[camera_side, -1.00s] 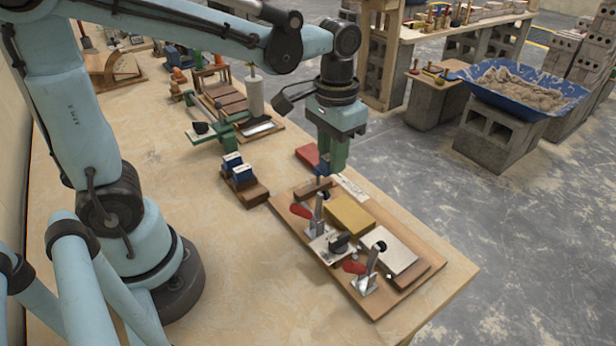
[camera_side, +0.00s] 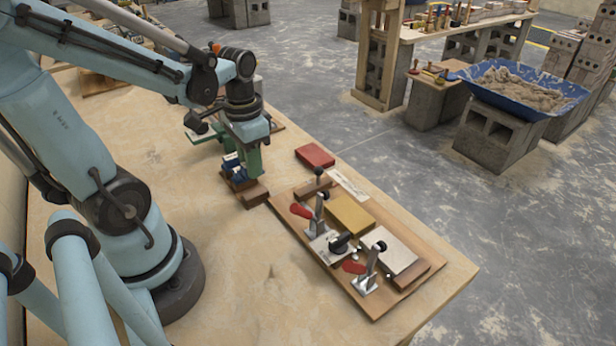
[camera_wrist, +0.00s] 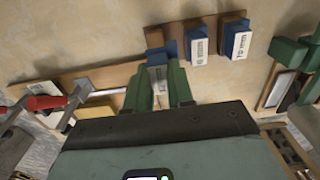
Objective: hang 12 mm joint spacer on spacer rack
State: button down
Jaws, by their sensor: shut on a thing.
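My gripper (camera_side: 252,172) is down at the near end of the small wooden spacer rack (camera_side: 254,194). In the wrist view my green fingers (camera_wrist: 160,88) are shut on a blue joint spacer (camera_wrist: 155,55) with a white label, its print too small to read. The held spacer lies against the rack's end block (camera_wrist: 153,37); I cannot tell whether the rack bears it. Two other blue spacers, a near one (camera_wrist: 197,45) and a far one (camera_wrist: 238,42), hang in a row on the rack. My fingers hide the held spacer in the side view.
A wooden board with toggle clamps (camera_side: 368,272), a yellow block (camera_side: 350,213) and a pale block (camera_side: 390,250) lies to the right. A red block (camera_side: 315,155) lies behind it. The table in front of the rack is clear.

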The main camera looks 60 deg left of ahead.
aim_at(255, 192)
jog(key=shift+f, duration=2.15)
jog(key=shift+f, duration=0.15)
jog(key=c, duration=0.9)
grip_release()
jog(key=shift+o, duration=0.5)
jog(key=o, duration=0.4)
jog(key=shift+r, duration=3.55)
